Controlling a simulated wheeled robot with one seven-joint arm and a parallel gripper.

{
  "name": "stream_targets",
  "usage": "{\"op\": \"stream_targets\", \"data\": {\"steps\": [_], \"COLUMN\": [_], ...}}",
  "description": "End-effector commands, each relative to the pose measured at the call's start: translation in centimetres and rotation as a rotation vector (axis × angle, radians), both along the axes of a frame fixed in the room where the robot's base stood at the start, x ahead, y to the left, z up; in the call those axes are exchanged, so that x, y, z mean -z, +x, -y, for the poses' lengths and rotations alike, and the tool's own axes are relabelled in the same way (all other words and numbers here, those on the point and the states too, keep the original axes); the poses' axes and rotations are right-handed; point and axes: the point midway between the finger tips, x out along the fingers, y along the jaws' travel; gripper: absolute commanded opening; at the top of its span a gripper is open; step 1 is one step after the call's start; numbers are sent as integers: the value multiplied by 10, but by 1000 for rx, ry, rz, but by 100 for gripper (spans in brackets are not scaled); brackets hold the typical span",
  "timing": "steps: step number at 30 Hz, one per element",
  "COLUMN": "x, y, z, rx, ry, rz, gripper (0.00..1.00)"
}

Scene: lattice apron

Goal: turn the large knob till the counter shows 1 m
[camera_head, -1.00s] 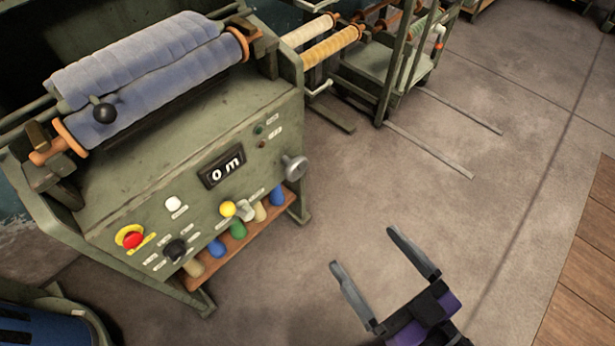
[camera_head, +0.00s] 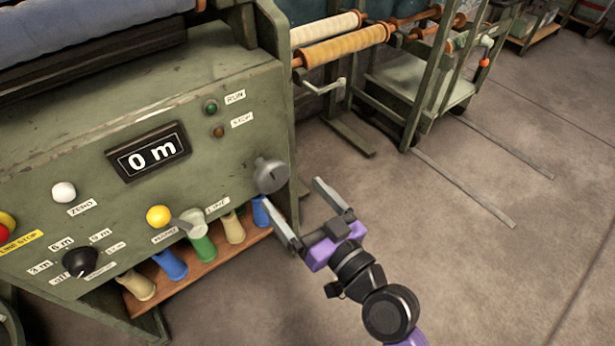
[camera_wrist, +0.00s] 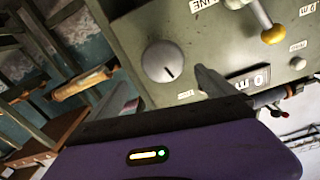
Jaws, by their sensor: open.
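The large grey knob (camera_head: 270,176) is at the right edge of the green machine panel, with a dark pointer line on its face. It also shows in the wrist view (camera_wrist: 162,61), ahead of my fingers. The counter (camera_head: 148,152) reads "0 m" and is partly hidden by a finger in the wrist view (camera_wrist: 262,78). My gripper (camera_head: 301,212) is open and empty, a little below and right of the knob. Its fingers point toward the panel. They look apart from the knob.
Several coloured cones stand on a wooden shelf (camera_head: 205,262) below. A green rolling rack (camera_head: 420,95) stands behind. Floor to the right is clear.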

Motion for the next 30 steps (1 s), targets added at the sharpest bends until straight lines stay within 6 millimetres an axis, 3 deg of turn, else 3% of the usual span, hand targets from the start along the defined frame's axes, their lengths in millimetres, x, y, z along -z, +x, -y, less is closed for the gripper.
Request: {"op": "stream_targets", "data": {"steps": [7, 21, 30], "x": [3, 3, 4], "y": [3, 55, 60], "z": [-11, -46, -49], "rx": [-30, -28, -27], "ry": [-55, -53, -53], "rz": [19, 17, 16], "gripper": [96, 96, 96]}}
